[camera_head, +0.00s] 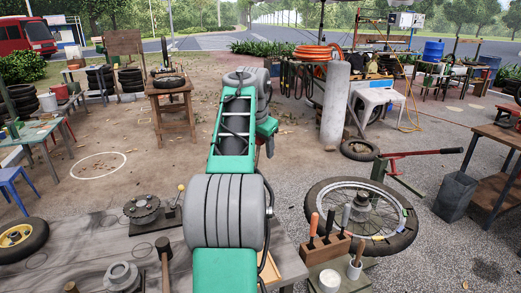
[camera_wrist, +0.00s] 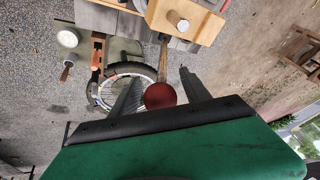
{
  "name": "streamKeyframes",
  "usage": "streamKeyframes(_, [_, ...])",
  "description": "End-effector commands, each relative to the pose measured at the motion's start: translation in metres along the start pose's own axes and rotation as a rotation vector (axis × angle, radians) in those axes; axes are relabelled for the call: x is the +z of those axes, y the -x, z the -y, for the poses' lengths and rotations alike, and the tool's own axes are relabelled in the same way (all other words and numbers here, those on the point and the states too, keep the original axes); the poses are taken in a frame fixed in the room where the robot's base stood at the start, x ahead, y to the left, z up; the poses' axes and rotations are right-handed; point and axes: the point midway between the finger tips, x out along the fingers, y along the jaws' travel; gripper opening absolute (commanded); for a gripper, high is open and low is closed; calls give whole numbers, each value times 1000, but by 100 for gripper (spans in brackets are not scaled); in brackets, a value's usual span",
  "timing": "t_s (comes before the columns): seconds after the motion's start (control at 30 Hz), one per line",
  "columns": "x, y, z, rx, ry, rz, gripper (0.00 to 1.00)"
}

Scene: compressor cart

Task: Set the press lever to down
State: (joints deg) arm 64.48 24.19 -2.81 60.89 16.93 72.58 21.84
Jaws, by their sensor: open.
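In the wrist view, a dark red ball knob (camera_wrist: 160,96) sits on the end of a thin brownish bar (camera_wrist: 163,60), which looks like the press lever. The bar runs up the picture toward a wooden block or tray. My gripper (camera_wrist: 158,80) is open, with its two dark fingers on either side of the knob. I cannot tell whether either finger touches it. The lever's tilt is not clear from this angle. In the head view, my arm hides my gripper and this knob.
A wooden tray (camera_wrist: 195,20) is close at the top of the wrist view. A spoked wheel (camera_head: 361,214) lies near a red lever with a black grip (camera_head: 425,153). A tool block (camera_head: 325,247) and a wooden-topped table (camera_head: 75,265) are at the front.

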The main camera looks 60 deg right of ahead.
Motion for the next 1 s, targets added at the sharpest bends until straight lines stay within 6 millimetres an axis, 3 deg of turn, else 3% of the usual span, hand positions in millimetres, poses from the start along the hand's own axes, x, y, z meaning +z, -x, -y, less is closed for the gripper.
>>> streamKeyframes(0.2, [0, 0, 0, 0, 1, 0, 55])
streamKeyframes(0.87, [0, 0, 0, -1, 2, 0, 1])
streamKeyframes(1.0, [0, 0, 0, -1, 2, 0, 0])
